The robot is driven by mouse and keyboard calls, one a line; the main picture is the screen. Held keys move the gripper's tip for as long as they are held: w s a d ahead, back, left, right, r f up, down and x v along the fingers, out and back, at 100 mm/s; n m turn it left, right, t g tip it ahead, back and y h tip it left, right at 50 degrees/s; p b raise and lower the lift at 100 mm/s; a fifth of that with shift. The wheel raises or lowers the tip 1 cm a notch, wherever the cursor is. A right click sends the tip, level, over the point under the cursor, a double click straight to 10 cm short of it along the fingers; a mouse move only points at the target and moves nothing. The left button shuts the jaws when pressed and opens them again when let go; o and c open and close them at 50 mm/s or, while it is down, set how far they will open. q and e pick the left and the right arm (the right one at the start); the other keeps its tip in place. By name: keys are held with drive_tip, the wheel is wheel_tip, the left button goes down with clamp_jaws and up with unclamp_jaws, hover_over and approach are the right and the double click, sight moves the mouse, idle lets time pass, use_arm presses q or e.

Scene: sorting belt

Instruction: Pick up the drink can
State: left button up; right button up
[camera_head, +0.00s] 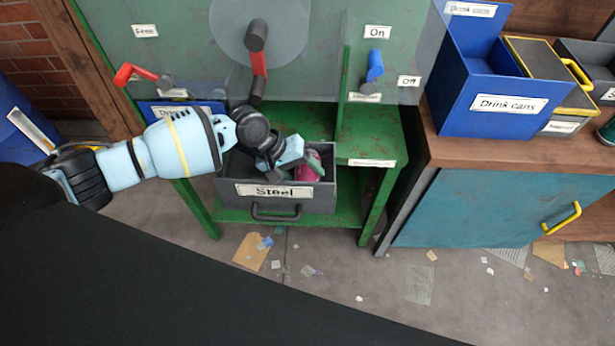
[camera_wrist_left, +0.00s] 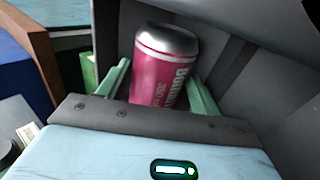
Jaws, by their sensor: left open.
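The drink can (camera_wrist_left: 162,70) is pink with a silver top and stands slightly tilted inside the grey drawer or bin labelled "Steel" (camera_head: 321,200). In the head view part of the can (camera_head: 309,165) shows beside my left gripper (camera_head: 312,163), which reaches down into the bin. In the left wrist view my left gripper (camera_wrist_left: 160,92) is open, with one green finger on each side of the can. The can's lower part is hidden behind the gripper's body. I cannot tell whether the fingers touch it. My right gripper is not in view.
The bin's grey walls (camera_wrist_left: 235,75) stand close around the gripper. A green machine frame (camera_head: 375,130) rises around the bin. A blue box labelled "Drink cans" (camera_head: 460,98) stands on the wooden counter (camera_head: 450,151) at right. Scraps litter the floor.

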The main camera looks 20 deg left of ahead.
sight(302, 171)
use_arm(q)
drive_tip(key=shift+c, duration=0.4)
drive_tip(key=c, duration=0.5)
